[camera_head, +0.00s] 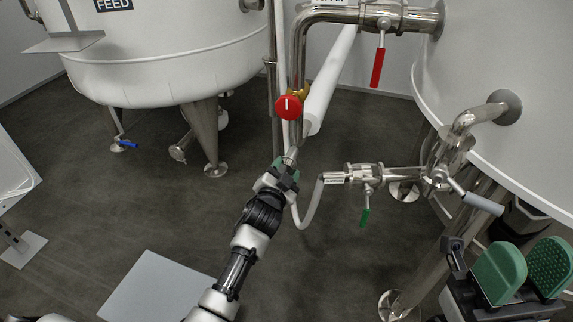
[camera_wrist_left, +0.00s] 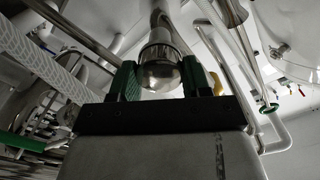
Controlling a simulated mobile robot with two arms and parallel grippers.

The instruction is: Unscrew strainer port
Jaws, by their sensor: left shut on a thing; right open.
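The strainer port (camera_head: 291,155) is a shiny metal cap at the lower end of the steel pipe below the red round knob. My left gripper (camera_head: 286,168) is shut on it from below, and the fingers partly hide it in the head view. In the left wrist view the rounded metal cap (camera_wrist_left: 161,72) sits between the green finger pads of my left gripper (camera_wrist_left: 160,82). My right gripper (camera_head: 526,268) is open and empty at the lower right, its green pads apart, far from the port.
The red knob (camera_head: 289,106) is just above the port. A thin hose (camera_head: 311,205) curves beside my left gripper to a steel valve with a green handle (camera_head: 365,217). A red-handled valve (camera_head: 378,66) is above. Large tanks (camera_head: 165,50) flank both sides. The grey floor (camera_head: 180,220) is mostly open.

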